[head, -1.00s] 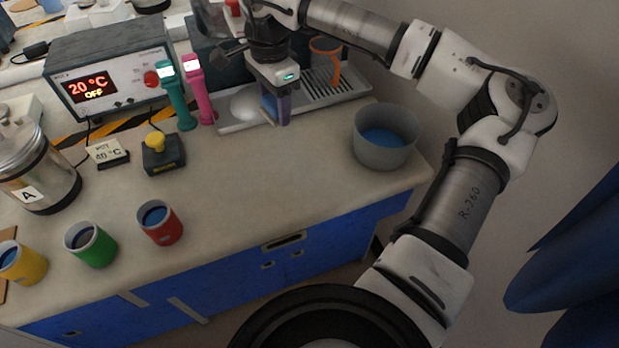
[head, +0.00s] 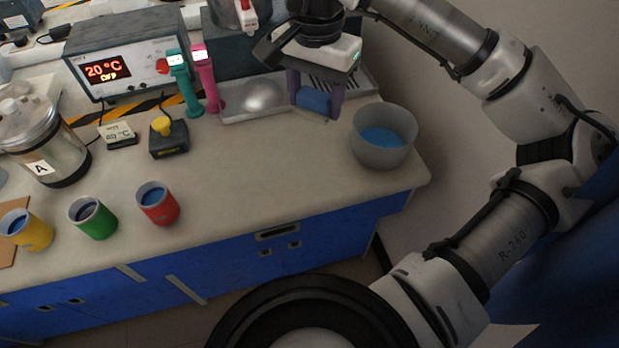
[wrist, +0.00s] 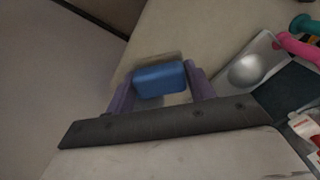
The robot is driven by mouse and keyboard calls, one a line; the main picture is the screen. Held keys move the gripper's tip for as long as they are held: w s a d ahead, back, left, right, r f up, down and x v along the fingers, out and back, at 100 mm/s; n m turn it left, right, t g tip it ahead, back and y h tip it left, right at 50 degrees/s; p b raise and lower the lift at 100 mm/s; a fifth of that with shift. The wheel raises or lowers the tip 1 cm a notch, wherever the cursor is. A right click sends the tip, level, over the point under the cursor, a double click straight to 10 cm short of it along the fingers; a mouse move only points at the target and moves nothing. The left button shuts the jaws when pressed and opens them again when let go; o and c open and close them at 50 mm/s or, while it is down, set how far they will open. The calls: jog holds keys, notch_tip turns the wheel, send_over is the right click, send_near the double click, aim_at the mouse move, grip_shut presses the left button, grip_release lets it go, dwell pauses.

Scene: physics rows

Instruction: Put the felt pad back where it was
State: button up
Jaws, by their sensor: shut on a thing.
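My gripper (head: 314,108) is shut on a blue, block-shaped piece (head: 314,99) that I take to be the felt pad. The pad sits between the two purple fingers, and it also shows between them in the wrist view (wrist: 160,78). A pale patch shows just beyond the pad in the wrist view; I cannot tell what it is. The gripper is at the front edge of the grey tray (head: 240,113), left of the grey bowl. I cannot tell whether the pad touches the bench.
The grey bowl (head: 369,152) with blue contents stands near the bench's right end. Red (head: 160,212), green (head: 99,225) and yellow (head: 36,237) cups stand along the front. A teal handle (head: 188,90) and a pink handle (head: 208,82) stand left of the tray. The middle bench is clear.

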aim_at(314, 182)
notch_tip(314, 182, down, 19)
jog(key=p, duration=0.3)
jog(key=shift+r, duration=0.1)
jog(key=shift+f, duration=0.45)
jog(key=shift+f+b, duration=0.2)
jog(key=shift+b, duration=0.15)
jog(key=o, duration=0.9)
jog(key=shift+o, duration=0.2)
jog(key=shift+r, duration=0.2)
jog(key=shift+r+p, duration=0.2)
jog(key=shift+p, duration=0.15)
notch_tip(314, 182, up, 12)
jog(key=b, duration=0.2)
jog(key=shift+f, duration=0.15)
